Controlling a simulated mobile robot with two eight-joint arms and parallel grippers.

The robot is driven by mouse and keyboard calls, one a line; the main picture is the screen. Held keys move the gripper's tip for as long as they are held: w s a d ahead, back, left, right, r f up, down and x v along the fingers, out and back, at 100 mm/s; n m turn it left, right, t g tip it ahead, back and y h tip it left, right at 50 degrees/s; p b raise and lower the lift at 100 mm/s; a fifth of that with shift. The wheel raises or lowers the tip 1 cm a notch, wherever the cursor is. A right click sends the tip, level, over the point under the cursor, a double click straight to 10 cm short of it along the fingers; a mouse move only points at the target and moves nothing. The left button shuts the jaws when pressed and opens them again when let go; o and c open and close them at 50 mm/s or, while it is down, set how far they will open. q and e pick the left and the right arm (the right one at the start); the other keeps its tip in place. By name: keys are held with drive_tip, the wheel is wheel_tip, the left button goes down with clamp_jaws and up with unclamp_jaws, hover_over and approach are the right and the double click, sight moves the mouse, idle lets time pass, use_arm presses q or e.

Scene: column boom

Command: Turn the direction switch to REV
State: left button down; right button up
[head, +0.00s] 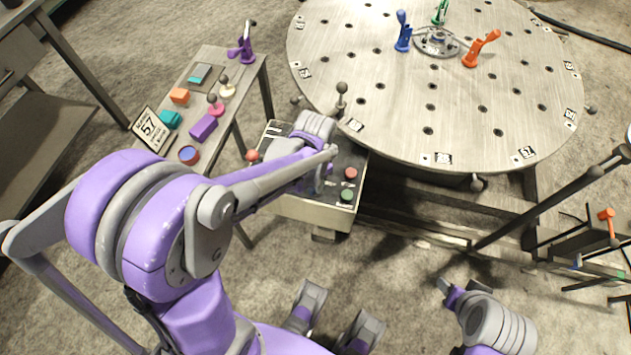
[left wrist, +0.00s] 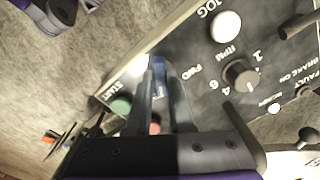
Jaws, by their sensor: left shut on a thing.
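The control panel (head: 293,209) stands at the front left of the round table, and much of it is hidden under my left arm. In the left wrist view the panel (left wrist: 203,95) appears turned round, with a FWD label beside my fingers. My left gripper (left wrist: 157,72) is shut on a small blue part, which I take for the direction switch (left wrist: 159,65). The fingers hide most of it, so its pointing direction cannot be read. No REV label is readable. In the head view the left fingertips are hidden behind the wrist. My right gripper (head: 449,289) is away from the panel, lower right.
Near the fingers are the green START button (left wrist: 120,105), a red button (left wrist: 154,125), the RPM knob (left wrist: 240,75) and the white JOG button (left wrist: 226,26). The round table (head: 400,100) carries several coloured clamps. A side table (head: 222,66) with small parts stands left.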

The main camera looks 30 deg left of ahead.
idle(0.5)
use_arm(q)
drive_tip(key=c, duration=0.8)
unclamp_jaws()
wheel_tip(320, 180, up, 11)
drive_tip(key=p, duration=0.2)
